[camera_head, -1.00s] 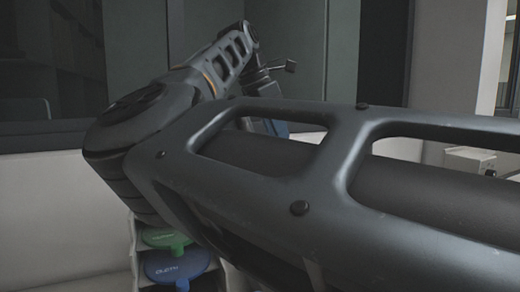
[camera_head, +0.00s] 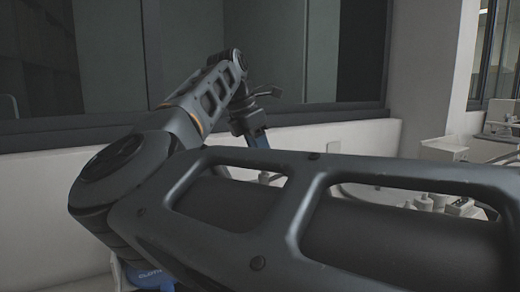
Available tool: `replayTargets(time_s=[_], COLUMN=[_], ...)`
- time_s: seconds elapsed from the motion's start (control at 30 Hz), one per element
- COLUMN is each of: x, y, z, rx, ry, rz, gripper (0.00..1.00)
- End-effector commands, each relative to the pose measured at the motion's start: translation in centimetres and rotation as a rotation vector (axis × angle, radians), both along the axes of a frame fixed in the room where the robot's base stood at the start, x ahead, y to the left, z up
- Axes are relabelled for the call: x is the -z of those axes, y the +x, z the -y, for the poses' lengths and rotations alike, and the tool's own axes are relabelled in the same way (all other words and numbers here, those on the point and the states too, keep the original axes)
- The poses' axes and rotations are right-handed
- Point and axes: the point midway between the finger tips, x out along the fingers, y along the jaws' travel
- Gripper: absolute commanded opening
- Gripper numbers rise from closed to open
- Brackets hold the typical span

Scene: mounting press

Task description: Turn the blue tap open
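My arm crosses the view and hides most of what lies behind it. My gripper (camera_head: 268,91) is at the arm's far end, small and dark, in front of the window's lower edge. Its fingers are too small and dark to show whether they are open or shut. No tap can be made out clearly.
A white wall (camera_head: 45,200) with a dark window (camera_head: 285,55) above it stands behind my arm. White bench equipment (camera_head: 440,150) stands at the right. A blue lettered lid (camera_head: 150,278) shows at the bottom left, partly behind my arm.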

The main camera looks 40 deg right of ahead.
Motion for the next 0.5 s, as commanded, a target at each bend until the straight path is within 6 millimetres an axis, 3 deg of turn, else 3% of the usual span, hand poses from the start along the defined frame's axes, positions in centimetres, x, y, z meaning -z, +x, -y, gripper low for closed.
replayTargets(time_s=[0.1, 0.5], x=[0.01, -0.02], y=[-0.01, -0.01], z=[0.00, -0.01], rx=[0.000, 0.000], ry=[0.000, 0.000], rz=[0.000, 0.000], gripper=[0.36, 0.00])
